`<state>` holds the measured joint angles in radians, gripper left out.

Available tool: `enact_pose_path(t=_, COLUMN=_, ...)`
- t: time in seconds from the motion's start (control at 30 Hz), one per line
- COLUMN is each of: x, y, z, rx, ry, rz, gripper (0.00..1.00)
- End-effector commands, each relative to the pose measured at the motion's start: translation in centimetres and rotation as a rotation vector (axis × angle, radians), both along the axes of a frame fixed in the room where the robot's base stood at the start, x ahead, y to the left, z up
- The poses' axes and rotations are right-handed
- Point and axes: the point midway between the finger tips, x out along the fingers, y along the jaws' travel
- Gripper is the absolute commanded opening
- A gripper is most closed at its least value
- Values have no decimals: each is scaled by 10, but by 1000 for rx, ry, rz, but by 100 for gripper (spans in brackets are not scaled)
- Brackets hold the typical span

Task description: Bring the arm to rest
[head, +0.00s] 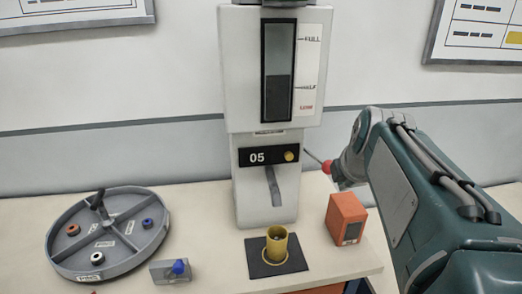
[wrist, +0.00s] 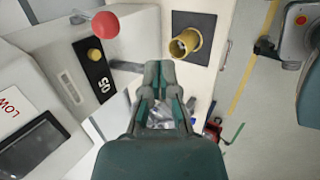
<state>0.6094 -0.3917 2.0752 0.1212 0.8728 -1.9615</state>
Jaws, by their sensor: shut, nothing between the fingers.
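My gripper (wrist: 158,72) is shut and empty in the wrist view, its two fingertips together. It hangs in the air beside the white dispenser, with the bench below it. In the head view my teal arm comes in from the right and its gripper is hidden. A red ball knob (wrist: 105,25) on a thin rod is left of the fingertips and apart from them; it also shows beside the arm in the head view (head: 328,167).
The dispenser (head: 256,183) marked 05 stands against the wall. A yellow cup (head: 277,247) stands on a dark mat (head: 258,269). An orange box (head: 345,218) is close to my arm. A grey round tray (head: 75,225) and a blue-knobbed block (head: 168,273) are at left.

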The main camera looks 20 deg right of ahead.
Motion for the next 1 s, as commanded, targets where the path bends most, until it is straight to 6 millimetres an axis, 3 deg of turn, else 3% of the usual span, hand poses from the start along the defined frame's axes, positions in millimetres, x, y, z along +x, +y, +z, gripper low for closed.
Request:
enact_pose_path(t=0.27, x=0, y=8, z=-2, rx=26, ry=-8, rz=-24, gripper=0)
enact_pose_path(t=0.57, x=-11, y=78, z=-25, rx=292, ry=-76, rz=-307, gripper=0)
enact_pose_path(t=1.0, x=-54, y=166, z=-70, rx=691, ry=-116, rz=-818, gripper=0)
